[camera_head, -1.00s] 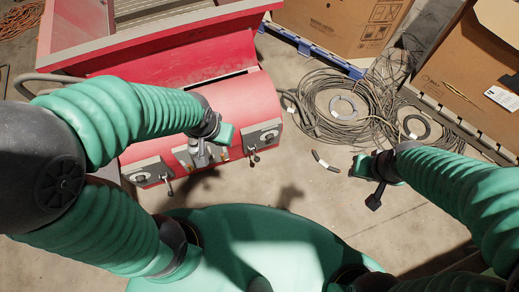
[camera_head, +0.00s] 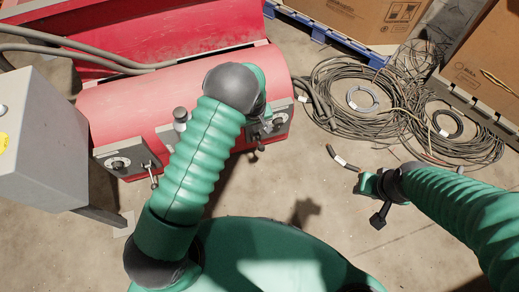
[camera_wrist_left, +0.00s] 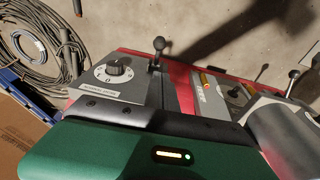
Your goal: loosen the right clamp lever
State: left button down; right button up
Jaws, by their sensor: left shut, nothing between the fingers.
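The right clamp lever (camera_head: 258,147) sticks out below the front edge of the red machine's right control panel (camera_head: 281,119). In the left wrist view the lever (camera_wrist_left: 158,48) has a black ball knob and stands beside a dial (camera_wrist_left: 118,68). My left gripper (camera_head: 257,125) is shut and empty, just above this panel and close to the lever; its fingertips are largely hidden by my wrist. I cannot see contact with the lever. My right gripper (camera_head: 370,187) is above the floor to the right, away from the machine; its jaw opening is unclear.
The left panel (camera_head: 121,162) has its own lever (camera_head: 152,172). A grey box (camera_head: 38,140) stands at the left. Cable coils (camera_head: 360,100) lie on the floor at the right, with a short cable piece (camera_head: 343,163) nearby. Cardboard boxes (camera_head: 375,15) stand behind.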

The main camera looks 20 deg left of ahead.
pick_arm(q)
jog(key=b, duration=0.5)
send_over(260, 145)
jog(key=a, duration=0.1)
notch_tip(260, 145, down, 10)
jog(key=f, duration=0.1)
jog(key=b, duration=0.1)
jog(key=f, duration=0.1)
jog(key=shift+d+f, duration=0.25)
jog(key=shift+f, duration=0.1)
jog(key=shift+s+d+f+b, duration=0.1)
jog(key=shift+d+f+b, duration=0.1)
jog(key=shift+b, duration=0.1)
jog(key=shift+f, duration=0.1)
jog(key=shift+s, duration=0.1)
